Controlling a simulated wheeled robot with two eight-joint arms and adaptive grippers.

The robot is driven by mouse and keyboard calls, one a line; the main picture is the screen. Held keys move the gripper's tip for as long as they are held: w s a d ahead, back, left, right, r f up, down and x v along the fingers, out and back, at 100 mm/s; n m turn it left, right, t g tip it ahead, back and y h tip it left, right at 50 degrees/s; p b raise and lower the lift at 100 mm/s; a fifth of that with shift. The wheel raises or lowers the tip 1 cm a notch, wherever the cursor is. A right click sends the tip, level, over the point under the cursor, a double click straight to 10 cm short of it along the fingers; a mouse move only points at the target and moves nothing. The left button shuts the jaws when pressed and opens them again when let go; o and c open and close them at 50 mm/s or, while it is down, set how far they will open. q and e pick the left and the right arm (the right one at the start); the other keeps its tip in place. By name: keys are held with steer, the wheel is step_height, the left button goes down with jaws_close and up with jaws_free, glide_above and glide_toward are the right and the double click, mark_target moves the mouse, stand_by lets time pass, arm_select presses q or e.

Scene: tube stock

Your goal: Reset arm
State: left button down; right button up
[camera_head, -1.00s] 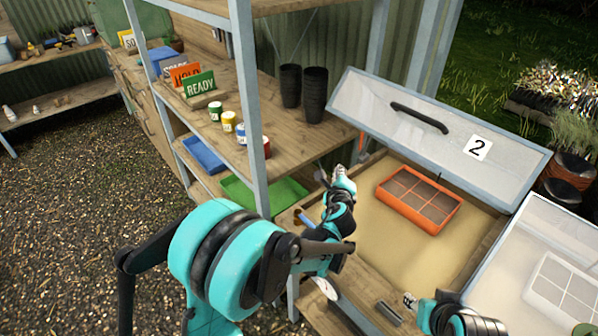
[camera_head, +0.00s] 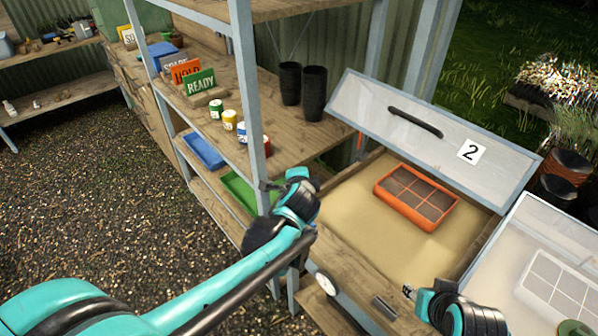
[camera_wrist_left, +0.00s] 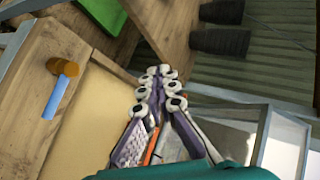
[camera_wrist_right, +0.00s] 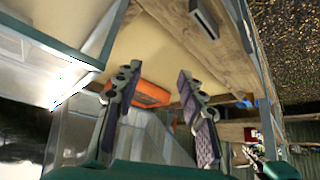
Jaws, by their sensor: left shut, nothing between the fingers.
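My left arm reaches in from the lower left of the head view, its wrist (camera_head: 296,200) in front of the shelf post, left of the open frame box. In the left wrist view my left gripper (camera_wrist_left: 164,72) has its fingers together with nothing between them. My right gripper (camera_head: 408,290) is low at the right in the head view, by the box's front edge. In the right wrist view the right gripper (camera_wrist_right: 157,70) has its fingers well apart and empty. An orange divided tray (camera_head: 417,197) lies on the sand in the box, apart from both grippers.
The box lid marked 2 (camera_head: 440,135) is raised. A second clear lid (camera_head: 560,235) is at the right. The wooden shelf holds black pots (camera_head: 314,92), small colored tins and a green READY sign (camera_head: 199,82). Green (camera_head: 240,190) and blue (camera_head: 204,150) trays sit lower. Gravel floor lies left.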

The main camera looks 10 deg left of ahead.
arm_select(q)
steer(key=shift+s, duration=0.1)
stand_by(0.4)
steer(key=s+a+f+n+g+h, duration=0.1)
steer(key=s+n, duration=0.5)
steer(key=s, duration=0.6)
steer(key=s+a+f+n+g+h, duration=0.1)
steer(key=s+f+n+g+h, duration=0.1)
steer(key=s+n, duration=0.5)
steer(key=s+f+g, duration=0.1)
steer(key=s+f, duration=0.1)
steer(key=s, duration=0.3)
steer(key=shift+s+a+n+g, duration=0.15)
steer(key=shift+a+n+g, duration=0.05)
steer(key=shift+n+g, duration=0.1)
arm_select(e)
steer(key=shift+c, duration=0.3)
